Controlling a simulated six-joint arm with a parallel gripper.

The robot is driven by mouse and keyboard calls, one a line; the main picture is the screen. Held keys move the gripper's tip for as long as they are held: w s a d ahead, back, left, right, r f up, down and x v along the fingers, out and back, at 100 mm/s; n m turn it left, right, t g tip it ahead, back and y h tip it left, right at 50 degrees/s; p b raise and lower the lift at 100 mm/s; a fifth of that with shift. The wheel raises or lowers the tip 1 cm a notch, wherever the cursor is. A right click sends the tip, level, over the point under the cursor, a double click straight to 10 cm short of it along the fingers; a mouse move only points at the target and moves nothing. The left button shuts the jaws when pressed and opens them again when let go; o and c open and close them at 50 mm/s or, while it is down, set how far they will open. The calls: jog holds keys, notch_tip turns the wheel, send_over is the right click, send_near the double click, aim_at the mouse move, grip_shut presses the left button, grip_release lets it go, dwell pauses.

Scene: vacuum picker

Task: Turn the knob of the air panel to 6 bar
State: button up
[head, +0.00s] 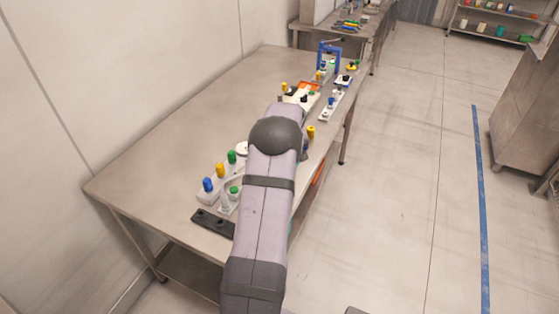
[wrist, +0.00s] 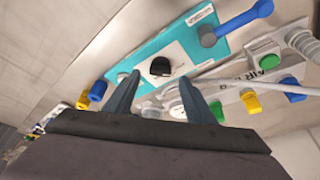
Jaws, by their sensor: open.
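In the wrist view my gripper (wrist: 160,80) is open, its two dark fingers apart with nothing between them. A black knob (wrist: 160,67) on a teal panel (wrist: 140,50) shows beyond the gap between the fingertips. I cannot tell how far off it is or read its setting. To the right a pale grey panel (wrist: 232,84) carries lettering that seems to begin with "AIR", a green button (wrist: 269,61) and a round grey part (wrist: 303,43) at the picture's edge. In the head view my own arm hides the gripper and the teal panel.
A blue lever (wrist: 245,18) stands out at the teal panel's end. Yellow and blue parts (wrist: 97,90) lie left of my fingers. In the head view the table (head: 165,130) holds several fixtures along its right side, including a black strip (head: 212,222). Its left side is bare.

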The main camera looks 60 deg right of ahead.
jog(key=shift+p+x, duration=0.55)
jog(key=shift+x, duration=1.15)
jog(key=shift+c, duration=0.6)
jog(key=c, duration=0.9)
